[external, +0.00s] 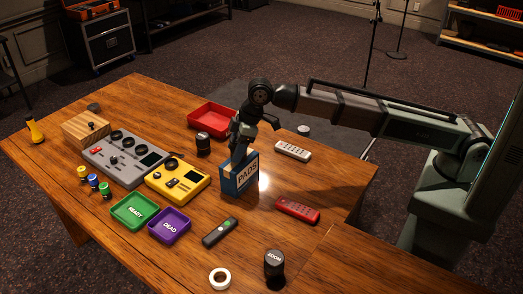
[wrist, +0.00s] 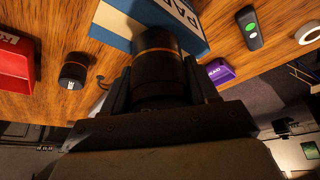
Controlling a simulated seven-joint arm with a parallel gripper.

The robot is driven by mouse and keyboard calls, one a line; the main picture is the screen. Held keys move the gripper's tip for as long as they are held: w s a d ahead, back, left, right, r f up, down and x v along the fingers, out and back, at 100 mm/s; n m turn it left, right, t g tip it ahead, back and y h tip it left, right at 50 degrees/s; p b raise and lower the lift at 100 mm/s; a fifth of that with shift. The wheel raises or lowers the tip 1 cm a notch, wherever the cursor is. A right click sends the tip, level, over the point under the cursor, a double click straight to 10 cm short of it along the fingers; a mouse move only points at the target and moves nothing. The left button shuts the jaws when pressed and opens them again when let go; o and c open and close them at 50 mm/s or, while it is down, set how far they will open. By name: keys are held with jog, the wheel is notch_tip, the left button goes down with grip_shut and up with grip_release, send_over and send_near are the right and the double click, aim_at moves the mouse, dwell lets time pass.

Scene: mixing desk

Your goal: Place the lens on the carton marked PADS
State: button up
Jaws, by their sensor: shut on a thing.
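My gripper (wrist: 158,80) is shut on a lens (wrist: 158,62), a black cylinder with a thin orange ring, in the wrist view. The blue carton marked PADS (external: 246,179) stands upright on the desk. In the external view my gripper (external: 240,146) is right at the carton's top, and the lens is mostly hidden by the fingers. In the wrist view the lens covers part of the carton (wrist: 192,42); I cannot tell whether they touch.
Another dark lens (external: 203,143) stands by the red tray (external: 212,116). A yellow device (external: 178,181) is left of the carton, a white remote (external: 293,151) right. A red remote (external: 298,209), black remote (external: 220,232) and ZOOM cylinder (external: 274,263) are nearer the front.

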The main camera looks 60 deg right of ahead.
jog(key=shift+f, duration=0.1)
jog(key=o, duration=1.3)
jog(key=v, duration=1.2)
